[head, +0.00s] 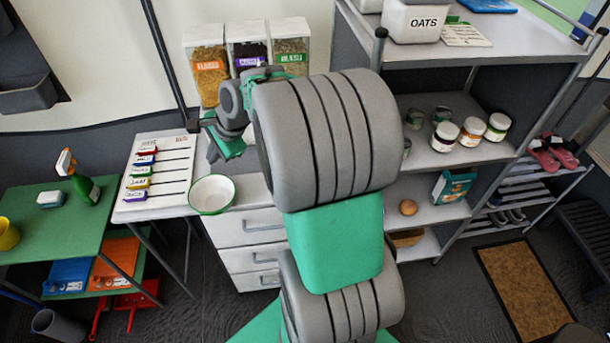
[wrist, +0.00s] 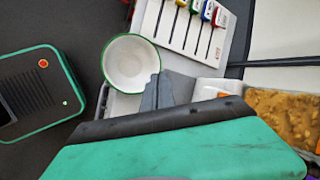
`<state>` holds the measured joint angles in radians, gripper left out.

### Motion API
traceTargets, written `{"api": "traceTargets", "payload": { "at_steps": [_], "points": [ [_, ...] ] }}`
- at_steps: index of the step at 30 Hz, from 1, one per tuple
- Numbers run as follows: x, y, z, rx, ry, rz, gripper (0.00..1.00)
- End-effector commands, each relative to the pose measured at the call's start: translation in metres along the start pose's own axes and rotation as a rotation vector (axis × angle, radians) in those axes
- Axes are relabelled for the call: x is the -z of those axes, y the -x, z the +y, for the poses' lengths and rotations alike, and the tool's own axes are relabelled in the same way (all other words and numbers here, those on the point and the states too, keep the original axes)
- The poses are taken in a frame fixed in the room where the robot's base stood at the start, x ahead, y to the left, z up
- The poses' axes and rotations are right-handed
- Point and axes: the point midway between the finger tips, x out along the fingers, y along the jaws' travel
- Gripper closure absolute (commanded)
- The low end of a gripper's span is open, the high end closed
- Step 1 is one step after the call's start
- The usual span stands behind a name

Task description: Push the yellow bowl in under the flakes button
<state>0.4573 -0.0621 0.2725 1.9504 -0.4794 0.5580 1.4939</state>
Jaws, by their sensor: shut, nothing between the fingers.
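The bowl on the counter is white with a green rim, not yellow; it stands upright at the counter's front left in the head view (head: 212,194) and also shows in the wrist view (wrist: 131,62). My gripper (wrist: 160,90) is shut and empty, its grey fingertips overlapping the bowl's right rim in the wrist view; I cannot tell whether they touch. In the head view my gripper (head: 214,150) is behind the bowl. The flakes dispenser (head: 209,75), with an orange label, is leftmost of three and partly shows in the wrist view (wrist: 285,112). Its button is not clearly visible.
A white board with coloured sliders (head: 158,172) lies left of the bowl. Two more dispensers (head: 248,52) (head: 290,50) stand right of the flakes. A yellow cup (head: 8,235), cut off by the frame, and a spray bottle (head: 80,180) stand on the green table (head: 45,220).

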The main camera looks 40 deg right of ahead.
Motion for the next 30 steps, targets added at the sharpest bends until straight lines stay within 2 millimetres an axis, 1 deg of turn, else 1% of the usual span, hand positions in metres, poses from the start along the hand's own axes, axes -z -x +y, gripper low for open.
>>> {"api": "traceTargets", "payload": {
  "at_steps": [1, 3, 6, 9, 13, 16, 30],
  "points": [
    [0.031, -0.021, -0.006, 0.028, -0.231, -0.031, 1.00],
    [0.062, -0.038, -0.017, 0.069, -0.534, -0.088, 1.00],
    [0.097, -0.054, -0.025, 0.106, -0.858, -0.165, 1.00],
    [0.115, -0.060, -0.027, 0.121, -1.037, -0.215, 1.00],
    [0.123, -0.058, -0.025, 0.125, -1.101, -0.234, 1.00],
    [0.128, -0.050, -0.015, 0.125, -1.101, -0.232, 1.00],
    [0.168, 0.003, 0.063, 0.125, -1.100, -0.230, 1.00]
  ]
}}
